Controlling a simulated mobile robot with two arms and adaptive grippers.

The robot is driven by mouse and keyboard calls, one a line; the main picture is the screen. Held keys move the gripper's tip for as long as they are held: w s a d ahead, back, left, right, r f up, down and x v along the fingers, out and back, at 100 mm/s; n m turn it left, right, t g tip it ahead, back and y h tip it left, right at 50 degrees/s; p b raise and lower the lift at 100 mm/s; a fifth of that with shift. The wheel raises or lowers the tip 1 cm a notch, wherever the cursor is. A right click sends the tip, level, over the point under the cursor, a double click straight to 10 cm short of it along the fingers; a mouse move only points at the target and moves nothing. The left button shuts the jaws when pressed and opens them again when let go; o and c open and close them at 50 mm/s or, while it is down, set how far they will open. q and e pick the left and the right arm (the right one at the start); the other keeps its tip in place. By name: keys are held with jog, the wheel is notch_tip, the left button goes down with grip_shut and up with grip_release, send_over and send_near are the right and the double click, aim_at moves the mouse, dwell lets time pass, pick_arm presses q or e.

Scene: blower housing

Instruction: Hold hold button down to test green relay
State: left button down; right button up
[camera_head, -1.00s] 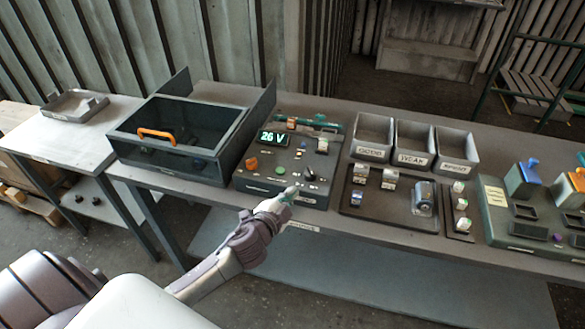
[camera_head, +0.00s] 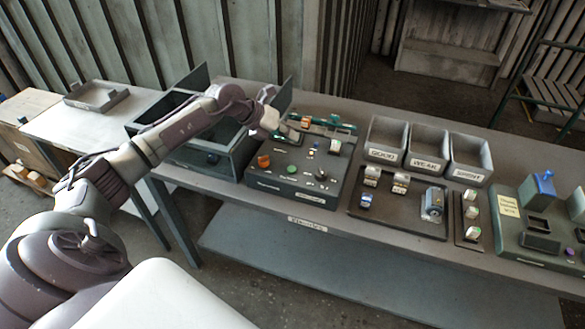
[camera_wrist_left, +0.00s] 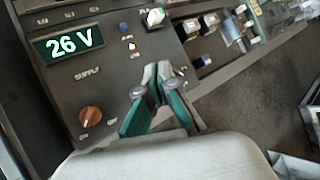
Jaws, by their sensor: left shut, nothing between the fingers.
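The display (camera_wrist_left: 75,43) reads 26 V. My left gripper (camera_head: 292,133) is shut and empty above the panel's back left, hiding the display in the head view. In the wrist view its teal fingers (camera_wrist_left: 157,72) cover part of the panel. I cannot tell which control is the hold button.
Three grey bins, good (camera_head: 385,137), weak (camera_head: 427,147) and spent (camera_head: 470,160), stand right of the panel. A tray (camera_head: 375,222) with several relays lies in front of them. An open dark box (camera_head: 233,160) stands left, under my arm.

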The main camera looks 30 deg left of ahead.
pick_arm(q)
jog(key=shift+a, duration=0.15)
jog(key=shift+f, duration=0.1)
jog(key=b, duration=0.5)
send_over(290, 169)
notch_tip(290, 169, down, 7)
jog(key=shift+a+f, duration=0.1)
jog(key=shift+f, duration=0.1)
jog(key=shift+f+b, duration=0.6)
jog(key=shift+f, duration=0.05)
jog(key=shift+f, duration=0.1)
dwell(0.7)
jog(key=shift+f, duration=0.3)
